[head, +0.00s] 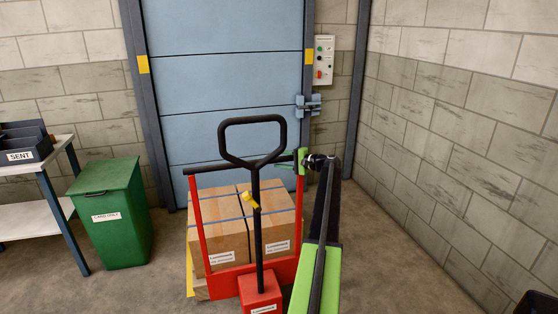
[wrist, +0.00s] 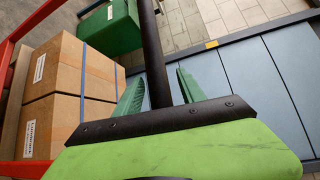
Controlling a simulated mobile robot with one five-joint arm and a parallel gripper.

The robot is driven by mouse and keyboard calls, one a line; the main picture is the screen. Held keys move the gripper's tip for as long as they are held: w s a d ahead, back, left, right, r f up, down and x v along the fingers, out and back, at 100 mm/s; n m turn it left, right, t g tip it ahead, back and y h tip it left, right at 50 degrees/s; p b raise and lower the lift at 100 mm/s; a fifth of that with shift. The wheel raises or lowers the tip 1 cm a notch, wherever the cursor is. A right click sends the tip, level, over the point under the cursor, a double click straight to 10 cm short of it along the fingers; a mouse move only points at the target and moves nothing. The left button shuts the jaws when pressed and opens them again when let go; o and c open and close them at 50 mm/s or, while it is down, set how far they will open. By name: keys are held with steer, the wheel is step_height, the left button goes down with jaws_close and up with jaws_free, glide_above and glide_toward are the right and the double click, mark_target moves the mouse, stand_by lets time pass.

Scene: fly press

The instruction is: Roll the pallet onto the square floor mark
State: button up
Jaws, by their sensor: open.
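A red hand truck with a black loop handle (head: 253,122) and a black push bar (head: 215,167) stands in front of the blue door. Strapped cardboard boxes (head: 215,230) sit on its wooden pallet (head: 202,294), mostly hidden behind the red frame. My gripper (head: 303,160) is at the right end of the push bar. In the wrist view my gripper (wrist: 157,88) is open, with the black bar (wrist: 152,45) running between its green fingers. I cannot tell whether they touch it. A yellow strip (head: 189,272) shows on the floor left of the pallet; whether it is the square mark is unclear.
A green bin (head: 110,215) stands left of the load, beside a bench (head: 50,165) with dark trays. The blue door (head: 225,70) is close behind the load, with a control box (head: 324,60) beside it.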

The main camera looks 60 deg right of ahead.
steer(key=s+d+r+p, duration=0.1)
steer(key=s+r+p, duration=0.1)
steer(key=s, duration=1.4)
steer(key=shift+s+d+r, duration=0.2)
steer(key=shift+s+d, duration=0.05)
steer(key=shift+d, duration=0.05)
steer(key=shift+a, duration=0.1)
